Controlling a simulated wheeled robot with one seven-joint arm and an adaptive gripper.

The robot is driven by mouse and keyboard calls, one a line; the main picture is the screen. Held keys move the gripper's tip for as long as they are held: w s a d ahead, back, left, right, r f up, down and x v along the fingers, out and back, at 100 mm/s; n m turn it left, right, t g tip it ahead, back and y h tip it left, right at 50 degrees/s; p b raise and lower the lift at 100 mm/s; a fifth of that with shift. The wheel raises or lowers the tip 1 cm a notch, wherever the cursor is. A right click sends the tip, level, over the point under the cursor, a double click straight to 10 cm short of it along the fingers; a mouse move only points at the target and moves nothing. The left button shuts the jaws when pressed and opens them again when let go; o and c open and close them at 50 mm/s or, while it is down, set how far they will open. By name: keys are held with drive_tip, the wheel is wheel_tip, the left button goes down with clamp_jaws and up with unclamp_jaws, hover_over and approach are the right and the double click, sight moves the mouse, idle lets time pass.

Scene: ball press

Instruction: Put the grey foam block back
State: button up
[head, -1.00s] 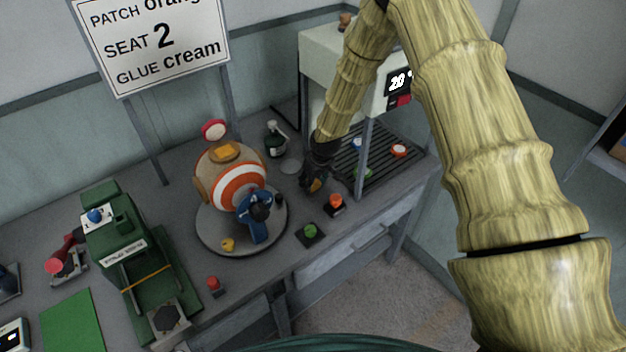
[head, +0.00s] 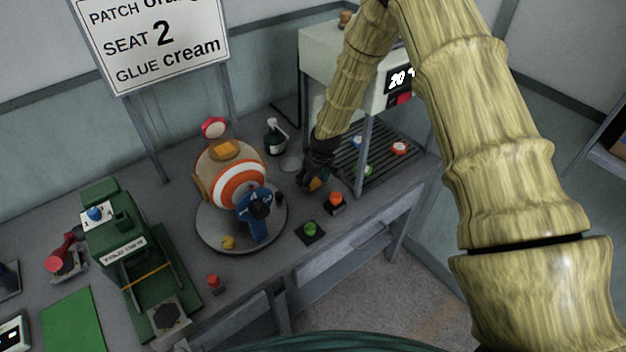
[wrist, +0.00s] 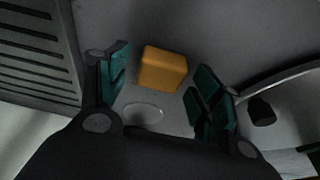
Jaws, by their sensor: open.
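I cannot make out a grey foam block in either view. An orange-yellow block (wrist: 163,68) stands on the grey table between my gripper's spread fingers in the wrist view. In the head view the block (head: 315,184) is partly hidden by my gripper (head: 309,180). My gripper (wrist: 163,90) is open, with teal finger pads on both sides of the block and gaps between pads and block. A pale round disc (wrist: 143,113) lies flat on the table near the block.
A striped ball (head: 238,187) with a blue tool sits on a round grey plate (head: 212,240) to the left. A slatted black rack (head: 375,165) under the white press (head: 330,60) is to the right.

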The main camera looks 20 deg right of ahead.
drive_tip(key=b+v, duration=0.4)
drive_tip(key=v, duration=0.7)
drive_tip(key=shift+r, duration=0.35)
